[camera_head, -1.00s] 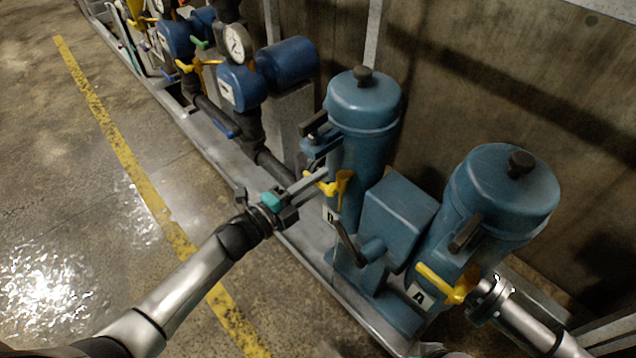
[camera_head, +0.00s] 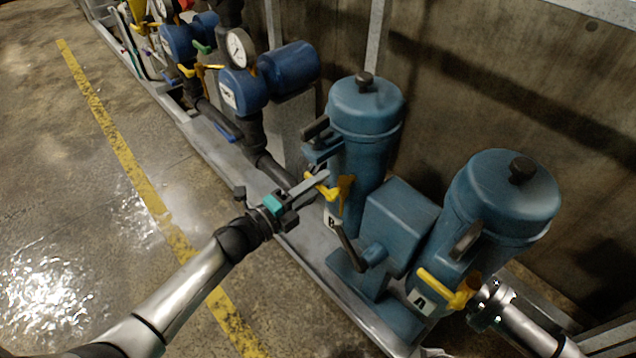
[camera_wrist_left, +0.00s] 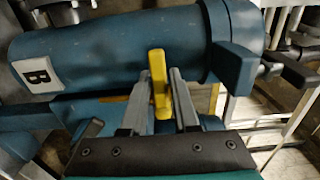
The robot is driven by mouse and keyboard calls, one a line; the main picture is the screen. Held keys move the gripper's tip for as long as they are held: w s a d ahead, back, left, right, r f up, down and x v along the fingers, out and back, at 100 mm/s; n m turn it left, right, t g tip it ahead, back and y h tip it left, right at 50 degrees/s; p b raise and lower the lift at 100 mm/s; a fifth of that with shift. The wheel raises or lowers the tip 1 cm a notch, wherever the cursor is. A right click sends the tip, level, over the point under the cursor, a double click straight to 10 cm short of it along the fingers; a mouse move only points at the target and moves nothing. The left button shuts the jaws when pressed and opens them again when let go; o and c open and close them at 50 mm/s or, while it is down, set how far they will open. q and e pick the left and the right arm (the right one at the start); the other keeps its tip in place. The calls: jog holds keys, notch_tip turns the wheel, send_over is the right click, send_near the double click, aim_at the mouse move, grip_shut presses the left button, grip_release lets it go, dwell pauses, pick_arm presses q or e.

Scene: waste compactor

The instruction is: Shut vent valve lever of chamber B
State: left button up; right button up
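Chamber B is the blue cylinder (camera_head: 362,135) in the middle of the head view; it also shows in the left wrist view with its "B" label (camera_wrist_left: 37,76). Its yellow vent valve lever (camera_head: 324,188) sticks out from its front side. My left gripper (camera_head: 320,182) is at this lever. In the left wrist view the lever (camera_wrist_left: 158,80) stands between the two fingers (camera_wrist_left: 158,100), with a gap visible on the right side. I cannot tell whether the left finger touches it. My right gripper (camera_head: 484,298) is by chamber A's yellow lever; its fingertips are hidden.
Chamber A (camera_head: 500,200) stands right of chamber B, with its own yellow lever (camera_head: 442,285). A blue box (camera_head: 402,220) and a dark handle (camera_head: 347,245) sit between them. A gauge (camera_head: 237,48) and pipes are to the left. The floor in front is clear.

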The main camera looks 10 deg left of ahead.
pick_arm(q)
jog(key=o, duration=0.3)
jog(key=p+v, duration=0.3)
jog(key=v, duration=1.2)
pick_arm(e)
jog(key=s+d+f, duration=0.1)
jog(key=s+f, duration=0.2)
jog(key=f, duration=0.3)
jog(key=shift+d+g, duration=0.3)
jog(key=shift+d, duration=0.05)
pick_arm(q)
jog(key=shift+s, duration=0.1)
pick_arm(e)
jog(key=shift+s, duration=0.1)
